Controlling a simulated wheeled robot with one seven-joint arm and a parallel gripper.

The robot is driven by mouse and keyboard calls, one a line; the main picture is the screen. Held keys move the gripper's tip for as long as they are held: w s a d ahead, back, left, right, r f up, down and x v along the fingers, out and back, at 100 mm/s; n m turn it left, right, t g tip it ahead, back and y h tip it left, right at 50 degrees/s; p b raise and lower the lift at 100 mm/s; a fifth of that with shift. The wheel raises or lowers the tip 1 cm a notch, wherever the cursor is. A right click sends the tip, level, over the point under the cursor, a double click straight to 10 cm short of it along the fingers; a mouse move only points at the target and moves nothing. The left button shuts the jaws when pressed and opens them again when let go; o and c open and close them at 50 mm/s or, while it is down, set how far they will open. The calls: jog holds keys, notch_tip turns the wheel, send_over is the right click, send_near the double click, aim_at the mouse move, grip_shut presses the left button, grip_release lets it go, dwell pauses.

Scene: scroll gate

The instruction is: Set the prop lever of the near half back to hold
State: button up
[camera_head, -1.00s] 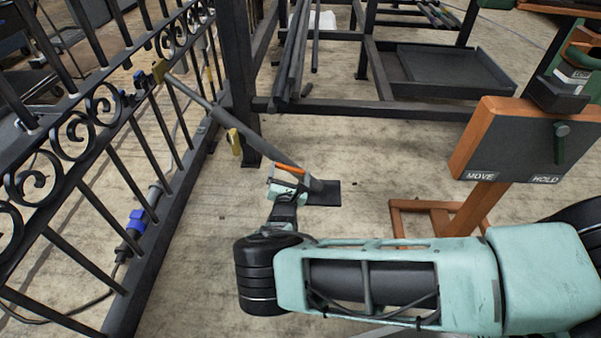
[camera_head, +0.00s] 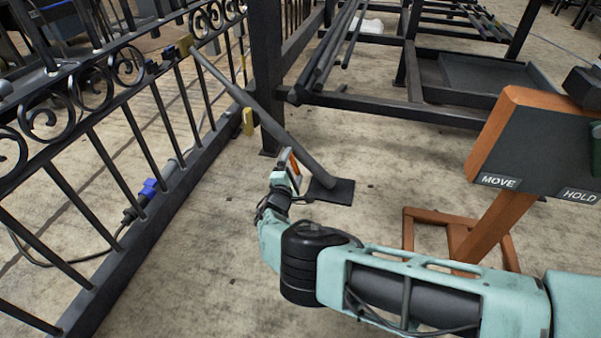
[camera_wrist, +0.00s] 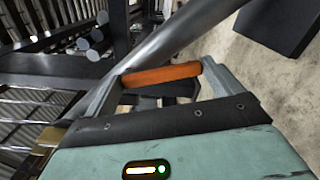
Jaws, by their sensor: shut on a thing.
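The near gate half (camera_head: 110,130) is a black scrolled gate at the left of the head view. My gripper (camera_head: 286,172) is low beside the prop's lower end, shut on an orange handle (camera_head: 295,166). In the wrist view the handle (camera_wrist: 160,75) lies crosswise between the fingers, with the prop (camera_wrist: 175,45) just behind it. How the handle joins the prop is hidden.
An orange-framed board (camera_head: 530,145) marked MOVE and HOLD stands at the right on an orange stand; a green part shows at its cut-off edge. A dark rack (camera_head: 390,105) with bars stands behind the prop. A blue connector (camera_head: 148,188) and cable lie by the gate.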

jog(key=shift+w+a+f+m, duration=0.15)
jog(key=shift+a+m, duration=0.15)
jog(key=shift+m, duration=0.65)
jog(key=shift+w+a+f+m, duration=0.1)
jog(key=shift+a+m, duration=0.2)
jog(key=shift+m, duration=0.65)
jog(key=o, duration=1.1)
jog(key=shift+s+a, duration=0.1)
jog(key=p+v, duration=0.7)
jog(key=v, duration=1)
jog(key=shift+s, duration=0.1)
jog(key=shift+r, duration=0.1)
